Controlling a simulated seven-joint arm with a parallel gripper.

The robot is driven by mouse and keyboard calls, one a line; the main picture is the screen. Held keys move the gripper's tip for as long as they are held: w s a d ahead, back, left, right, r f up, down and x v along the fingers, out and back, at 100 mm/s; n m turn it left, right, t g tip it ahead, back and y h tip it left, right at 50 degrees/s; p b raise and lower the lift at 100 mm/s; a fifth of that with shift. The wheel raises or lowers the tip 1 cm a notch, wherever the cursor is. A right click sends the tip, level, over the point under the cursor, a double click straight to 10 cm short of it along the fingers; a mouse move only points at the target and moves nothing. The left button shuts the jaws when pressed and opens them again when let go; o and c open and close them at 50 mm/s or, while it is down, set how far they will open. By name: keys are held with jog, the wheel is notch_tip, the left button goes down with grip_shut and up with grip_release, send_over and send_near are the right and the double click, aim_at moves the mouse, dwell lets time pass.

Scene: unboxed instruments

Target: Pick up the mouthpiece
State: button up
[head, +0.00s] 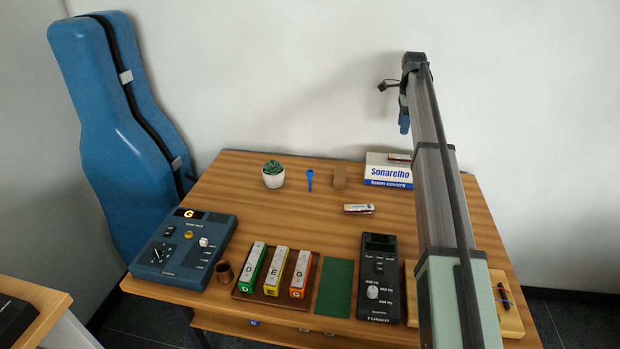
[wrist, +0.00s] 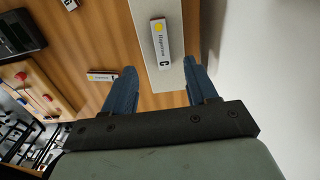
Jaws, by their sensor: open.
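A small blue piece with a wide top and a narrow stem, which looks like the mouthpiece (head: 310,179), stands or lies near the back middle of the wooden table; I cannot tell which. It does not show in the wrist view. My gripper (head: 404,118) is high above the table's back right, to the right of the blue piece and well apart from it. In the wrist view my gripper (wrist: 159,66) has its two blue fingers spread wide, with nothing held between them.
A white box (head: 388,171) with a labelled bar (wrist: 161,44) on top lies below my gripper. Another bar (head: 358,208) lies nearby. Devices and chime bars (head: 276,270) fill the front.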

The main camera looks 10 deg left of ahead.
jog(key=s+a+n, duration=0.1)
jog(key=a, duration=0.8)
jog(key=n+t+y, duration=0.2)
jog(key=n+t, duration=0.2)
jog(key=n, duration=1.8)
send_near(310, 171)
jog(key=x, duration=0.5)
jog(key=shift+a+r, duration=0.1)
jog(key=shift+a, duration=0.15)
jog(key=shift+d+x, duration=0.15)
jog(key=shift+x, duration=1.3)
jog(key=shift+d+x, duration=0.1)
jog(key=shift+x, duration=1.3)
